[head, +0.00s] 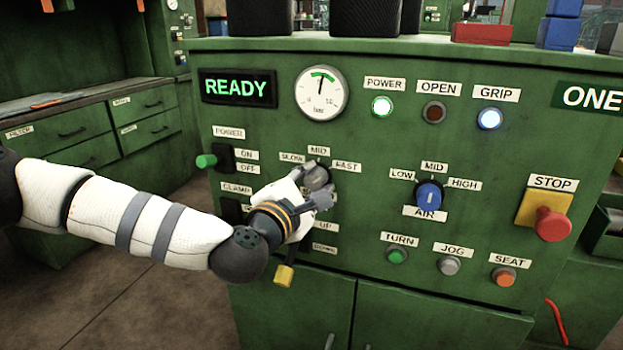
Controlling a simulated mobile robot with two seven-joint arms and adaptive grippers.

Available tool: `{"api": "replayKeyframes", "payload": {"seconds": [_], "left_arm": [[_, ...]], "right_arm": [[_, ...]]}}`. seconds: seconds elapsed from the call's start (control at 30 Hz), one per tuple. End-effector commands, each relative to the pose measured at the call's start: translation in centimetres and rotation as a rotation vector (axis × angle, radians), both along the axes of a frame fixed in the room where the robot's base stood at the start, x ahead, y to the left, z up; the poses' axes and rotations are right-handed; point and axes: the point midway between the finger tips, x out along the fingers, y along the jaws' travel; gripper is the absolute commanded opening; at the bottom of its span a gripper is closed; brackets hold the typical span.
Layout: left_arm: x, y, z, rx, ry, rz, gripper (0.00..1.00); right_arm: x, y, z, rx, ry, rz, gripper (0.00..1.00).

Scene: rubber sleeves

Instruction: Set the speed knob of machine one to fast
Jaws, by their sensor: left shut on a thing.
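Machine one is a green cabinet with a control panel (380,145), marked ONE at its upper right. The speed knob (316,176) is a grey dial under the labels SLOW, MID and FAST, left of the panel's middle. My left gripper (318,187) is shut on the speed knob, reaching in from the left. Its fingers and wrist hide much of the knob, and I cannot tell which label the knob points to. The FAST label (347,167) shows just right of the knob. My right gripper is not in view.
A green-tipped power switch (207,161) sits left of my gripper. A blue air knob (429,197) and a red stop button (552,224) are to the right. The display (236,88) reads READY. A yellow lever (285,275) is just below my wrist.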

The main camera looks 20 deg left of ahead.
Motion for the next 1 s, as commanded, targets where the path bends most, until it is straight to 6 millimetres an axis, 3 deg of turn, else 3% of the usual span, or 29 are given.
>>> {"api": "replayKeyframes", "payload": {"seconds": [0.43,0.47,0.53,0.83,1.0], "left_arm": [[0.1,0.1,0.0,0.011,-0.002,0.003,0.06],[0.1,0.1,0.0,0.011,-0.002,0.003,0.38],[0.1,0.1,0.0,0.011,-0.003,0.003,0.54],[-0.1,0.0,0.0,0.010,-0.001,0.001,0.54],[-3.1,0.3,0.2,0.008,-0.001,-0.001,0.54]], "right_arm": [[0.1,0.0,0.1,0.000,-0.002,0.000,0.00],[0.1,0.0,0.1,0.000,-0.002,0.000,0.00],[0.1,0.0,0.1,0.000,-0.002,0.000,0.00],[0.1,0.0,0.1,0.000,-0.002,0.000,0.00],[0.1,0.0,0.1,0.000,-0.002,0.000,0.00]]}}
